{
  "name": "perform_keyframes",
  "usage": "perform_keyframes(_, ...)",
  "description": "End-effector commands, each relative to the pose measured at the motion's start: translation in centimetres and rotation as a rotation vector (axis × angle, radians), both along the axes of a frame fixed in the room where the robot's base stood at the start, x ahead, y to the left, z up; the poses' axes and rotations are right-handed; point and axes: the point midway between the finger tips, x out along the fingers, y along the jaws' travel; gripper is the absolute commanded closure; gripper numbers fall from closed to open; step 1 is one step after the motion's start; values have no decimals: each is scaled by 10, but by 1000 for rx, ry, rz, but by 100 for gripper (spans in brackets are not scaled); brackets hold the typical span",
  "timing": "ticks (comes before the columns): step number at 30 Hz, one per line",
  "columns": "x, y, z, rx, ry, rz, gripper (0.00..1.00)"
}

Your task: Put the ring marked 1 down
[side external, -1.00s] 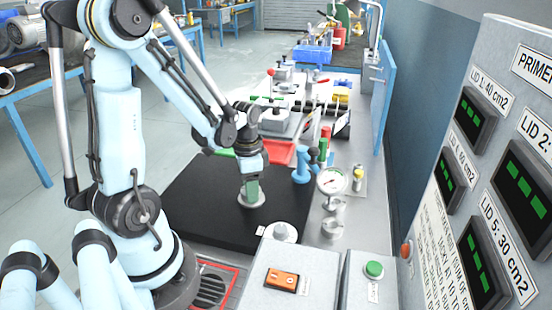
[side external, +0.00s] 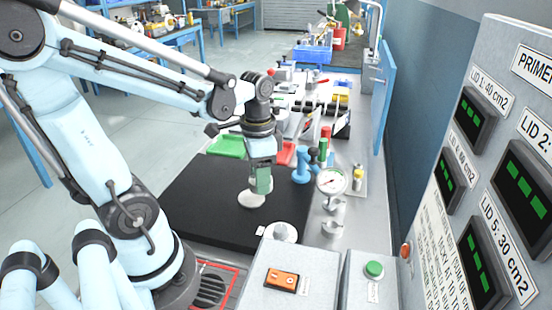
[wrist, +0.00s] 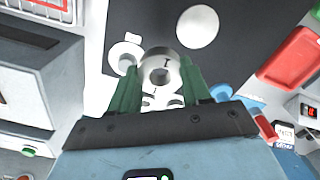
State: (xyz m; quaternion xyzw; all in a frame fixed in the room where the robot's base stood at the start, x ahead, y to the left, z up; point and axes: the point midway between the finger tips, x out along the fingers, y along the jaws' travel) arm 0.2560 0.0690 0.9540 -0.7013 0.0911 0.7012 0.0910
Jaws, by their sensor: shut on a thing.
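My gripper (side external: 262,186) hangs above the black mat (side external: 210,190). In the wrist view its green fingers (wrist: 160,78) are shut on a pale metal ring (wrist: 152,62) with a dark mark that reads like 1. The ring has a round hole and sits between the fingertips. In the side view the ring cannot be made out clearly at the fingers. A plain pale disc (side external: 251,199) lies flat on the mat, just left of and below the fingers. It also shows ahead of the ring in the wrist view (wrist: 197,27).
A pale round part (side external: 280,232) and a small white label (side external: 260,230) are at the mat's front edge. A blue fitting (side external: 302,171) and a pressure gauge (side external: 331,181) stand to the right. Green (side external: 226,146) and red (side external: 287,153) trays lie behind. The mat's left is clear.

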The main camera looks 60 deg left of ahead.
Motion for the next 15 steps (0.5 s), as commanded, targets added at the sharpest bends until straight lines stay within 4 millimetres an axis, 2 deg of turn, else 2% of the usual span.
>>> perform_keyframes(3, -2, -22, 13, 0, 0, -6, 90)
perform_keyframes(9, -3, -43, 26, 0, 0, -2, 90)
perform_keyframes(12, -2, -46, 29, 0, 0, 23, 90)
perform_keyframes(15, 2, -37, 31, 0, 0, 124, 90)
